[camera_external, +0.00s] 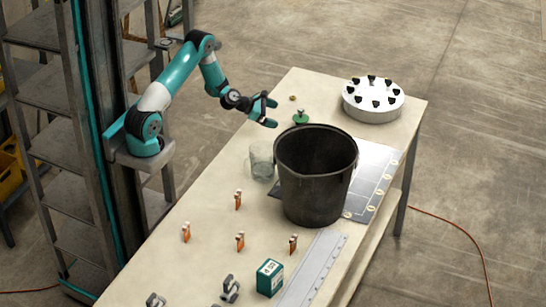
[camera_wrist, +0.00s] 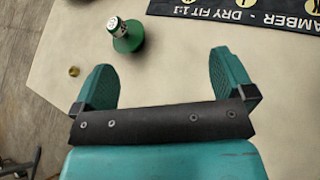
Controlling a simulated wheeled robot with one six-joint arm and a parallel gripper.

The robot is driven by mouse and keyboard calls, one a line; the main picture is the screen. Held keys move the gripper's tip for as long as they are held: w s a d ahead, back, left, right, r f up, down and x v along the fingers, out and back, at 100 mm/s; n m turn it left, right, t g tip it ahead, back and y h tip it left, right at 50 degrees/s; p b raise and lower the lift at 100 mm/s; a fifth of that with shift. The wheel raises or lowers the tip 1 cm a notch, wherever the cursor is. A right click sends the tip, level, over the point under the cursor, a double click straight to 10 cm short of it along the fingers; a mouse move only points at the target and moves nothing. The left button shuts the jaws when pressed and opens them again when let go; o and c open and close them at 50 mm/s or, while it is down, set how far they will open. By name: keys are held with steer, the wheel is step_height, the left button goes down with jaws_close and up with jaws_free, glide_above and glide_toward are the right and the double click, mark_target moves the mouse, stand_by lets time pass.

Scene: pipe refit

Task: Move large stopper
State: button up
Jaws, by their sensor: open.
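My gripper (camera_external: 271,113) is open and empty just left of the stopper in the external view. In the wrist view its two green fingers (camera_wrist: 163,62) are spread wide, with bare tabletop between them. The stopper is not between the fingers and looks apart from them.
A small brass piece (camera_external: 292,98) lies near the stopper. A black bucket (camera_external: 315,195) stands on a marked mat (camera_external: 379,162), beside a glass jug (camera_external: 261,163). A white round holder (camera_external: 373,113) with several black knobs is at the far end. Orange pieces and a green box (camera_external: 270,278) are nearer.

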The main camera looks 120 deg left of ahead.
mark_target(297, 120)
steer(key=s+a+n, duration=0.1)
steer(key=s, duration=0.1)
steer(key=s+f+n+y, duration=0.1)
steer(key=s, duration=0.1)
steer(key=s+a+n, duration=0.1)
steer(key=s, duration=0.1)
steer(key=shift+a+f+n+y, duration=0.25)
steer(key=shift+a+n+y, duration=0.05)
steer(key=shift+a, duration=0.05)
steer(key=shift+s+a+r, duration=0.1)
steer(key=shift+s+r, duration=0.05)
steer(key=shift+s, duration=0.15)
steer(key=shift+w, duration=0.2)
steer(key=shift+s, duration=0.1)
steer(key=p+x, duration=0.1)
steer(key=x, duration=1.6)
steer(key=shift+w+a+p, duration=0.1)
steer(key=shift+w+p, duration=0.15)
steer(key=shift+p, duration=0.1)
steer(key=shift+c, duration=0.2)
